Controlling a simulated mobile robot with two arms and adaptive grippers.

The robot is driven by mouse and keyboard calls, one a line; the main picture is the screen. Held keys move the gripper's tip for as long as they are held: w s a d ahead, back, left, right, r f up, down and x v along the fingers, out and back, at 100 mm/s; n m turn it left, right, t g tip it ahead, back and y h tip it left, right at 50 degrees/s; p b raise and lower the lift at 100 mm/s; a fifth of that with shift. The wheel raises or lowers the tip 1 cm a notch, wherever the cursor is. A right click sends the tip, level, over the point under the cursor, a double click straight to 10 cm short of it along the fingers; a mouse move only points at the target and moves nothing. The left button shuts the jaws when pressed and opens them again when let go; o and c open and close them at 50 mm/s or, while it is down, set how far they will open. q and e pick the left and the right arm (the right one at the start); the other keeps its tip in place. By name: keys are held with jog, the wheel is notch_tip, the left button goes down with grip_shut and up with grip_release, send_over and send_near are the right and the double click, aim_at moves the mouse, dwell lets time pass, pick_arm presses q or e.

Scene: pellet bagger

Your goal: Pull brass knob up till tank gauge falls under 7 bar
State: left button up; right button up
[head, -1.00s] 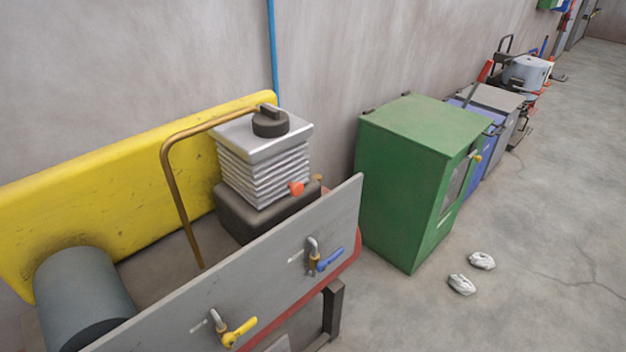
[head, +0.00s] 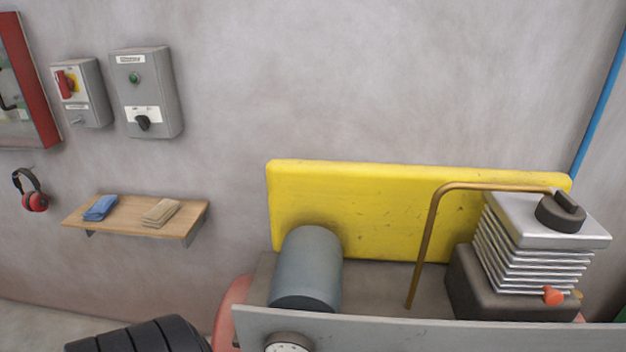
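The compressor's ribbed metal pump head (head: 535,245) stands at the right on a dark block, with a bent copper-coloured pipe (head: 432,225) running from it. A small orange-red part (head: 553,295) sticks out low on its front, with a small brass-coloured bit (head: 575,296) beside it; I cannot tell whether this is the brass knob. A round gauge (head: 288,346) sits on the grey front panel (head: 400,332), cut off by the bottom edge, its reading not visible. Part of a red rounded body (head: 232,308), perhaps the tank, shows behind the panel. Neither gripper is in view.
A yellow guard (head: 390,205) stands behind a grey cylinder (head: 308,268). A wooden shelf (head: 135,228) with folded cloths, two switch boxes (head: 147,95) and ear defenders (head: 33,192) are on the wall. A black ribbed object (head: 140,337) fills the lower left.

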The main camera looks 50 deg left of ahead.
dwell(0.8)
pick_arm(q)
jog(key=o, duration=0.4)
